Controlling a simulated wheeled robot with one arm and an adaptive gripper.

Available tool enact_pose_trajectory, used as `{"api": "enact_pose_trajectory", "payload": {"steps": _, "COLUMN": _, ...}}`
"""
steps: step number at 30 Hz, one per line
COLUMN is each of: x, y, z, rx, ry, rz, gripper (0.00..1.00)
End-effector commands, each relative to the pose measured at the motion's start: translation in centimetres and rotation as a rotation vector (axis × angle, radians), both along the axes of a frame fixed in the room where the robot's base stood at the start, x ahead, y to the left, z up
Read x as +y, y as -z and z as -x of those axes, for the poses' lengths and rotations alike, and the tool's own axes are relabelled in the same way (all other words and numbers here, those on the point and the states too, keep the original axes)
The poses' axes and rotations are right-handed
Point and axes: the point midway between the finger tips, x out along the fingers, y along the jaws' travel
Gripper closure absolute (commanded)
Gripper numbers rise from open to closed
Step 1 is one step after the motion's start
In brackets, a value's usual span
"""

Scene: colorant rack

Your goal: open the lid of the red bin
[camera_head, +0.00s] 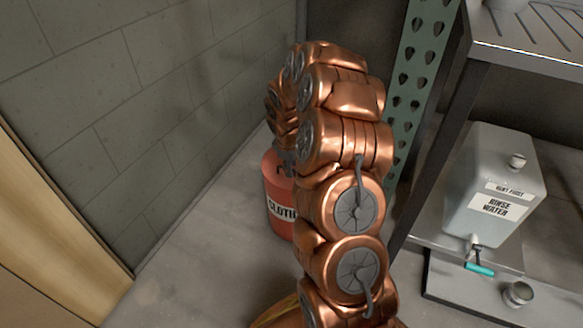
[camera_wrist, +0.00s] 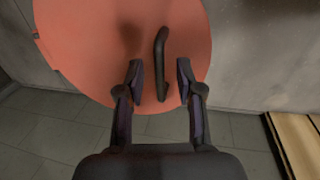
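The red bin (camera_head: 279,205) stands on the floor near the wall in the head view, partly hidden behind my arm. Its label starts with "CLOTH". In the wrist view its round red lid (camera_wrist: 90,50) fills the upper middle, with a dark bar handle (camera_wrist: 161,45) on it. The lid looks closed. My gripper (camera_wrist: 160,80) is open, with one finger on each side of the handle's near end. A gap shows between the handle and each finger. I cannot tell how far the fingertips are above the lid. In the head view my gripper is mostly hidden by my arm.
A block wall (camera_head: 160,100) runs behind the bin, and a wooden panel (camera_head: 50,190) stands at left. A green perforated post (camera_head: 415,75) and dark rack stand to the right, with a grey rinse water container (camera_head: 495,175). The floor left of the bin is clear.

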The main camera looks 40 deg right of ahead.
Motion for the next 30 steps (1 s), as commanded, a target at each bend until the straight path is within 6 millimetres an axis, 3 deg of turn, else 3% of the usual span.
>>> {"api": "enact_pose_trajectory", "payload": {"steps": 4, "x": -0.01, "y": -0.08, "z": -0.02, "rx": -0.001, "ry": 0.000, "rz": 0.000, "gripper": 0.65}}
{"api": "enact_pose_trajectory", "payload": {"steps": 14, "x": 0.00, "y": -0.09, "z": -0.01, "rx": -0.001, "ry": 0.000, "rz": -0.001, "gripper": 0.99}}
{"api": "enact_pose_trajectory", "payload": {"steps": 30, "x": 0.03, "y": -0.10, "z": -0.02, "rx": -0.001, "ry": 0.000, "rz": -0.001, "gripper": 1.00}}
